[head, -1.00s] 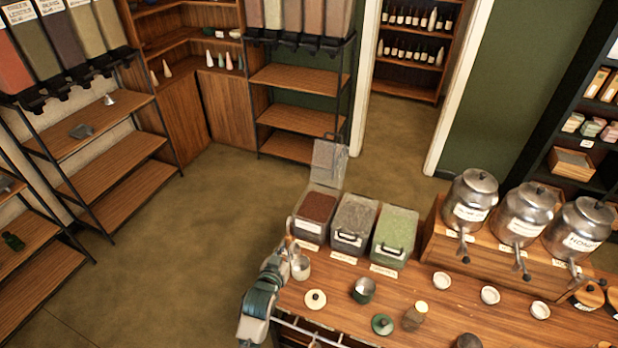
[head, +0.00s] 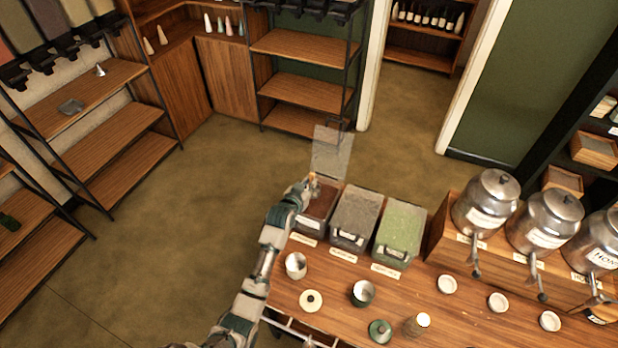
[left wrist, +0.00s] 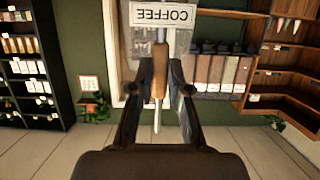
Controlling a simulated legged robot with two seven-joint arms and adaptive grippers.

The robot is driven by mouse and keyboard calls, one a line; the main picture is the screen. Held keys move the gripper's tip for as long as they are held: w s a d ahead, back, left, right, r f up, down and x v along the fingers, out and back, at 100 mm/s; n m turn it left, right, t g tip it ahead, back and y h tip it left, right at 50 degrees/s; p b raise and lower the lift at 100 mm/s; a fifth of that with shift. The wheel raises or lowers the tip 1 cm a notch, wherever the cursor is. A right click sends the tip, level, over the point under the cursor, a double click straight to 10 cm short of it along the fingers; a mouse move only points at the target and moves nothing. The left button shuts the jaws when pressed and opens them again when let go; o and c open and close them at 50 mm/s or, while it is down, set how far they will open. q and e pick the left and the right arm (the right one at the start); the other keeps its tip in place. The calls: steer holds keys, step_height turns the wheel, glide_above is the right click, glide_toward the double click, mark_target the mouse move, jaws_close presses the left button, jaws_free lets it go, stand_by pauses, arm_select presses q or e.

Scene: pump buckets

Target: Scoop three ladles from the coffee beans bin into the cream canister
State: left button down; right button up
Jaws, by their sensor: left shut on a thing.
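The coffee beans bin (head: 319,206), with dark brown contents, is the leftmost of three bins; its clear lid (head: 331,152) stands open. My left gripper (head: 307,187) is at the bin's left side, shut on the ladle's wooden handle. The handle (left wrist: 160,72) stands upright between the fingers in the left wrist view. The ladle's bowl is hidden, so I cannot tell whether it is in the beans. The cream canister (head: 296,265) stands open on the counter in front of the bin; its contents are not clear. My right gripper is out of view.
A grey bin (head: 354,218) and a green bin (head: 399,235) stand to the right. A green canister (head: 363,292), cream lid (head: 311,301), green lid (head: 380,331) and jar (head: 418,325) are on the counter (head: 450,325). Metal dispensers (head: 485,203) stand farther right.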

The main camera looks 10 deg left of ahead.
arm_select(q)
step_height(320, 180, down, 11)
steer(key=b, duration=0.7)
steer(key=shift+s+d+r, duration=0.2)
steer(key=shift+d, duration=0.1)
steer(key=shift+a, duration=0.15)
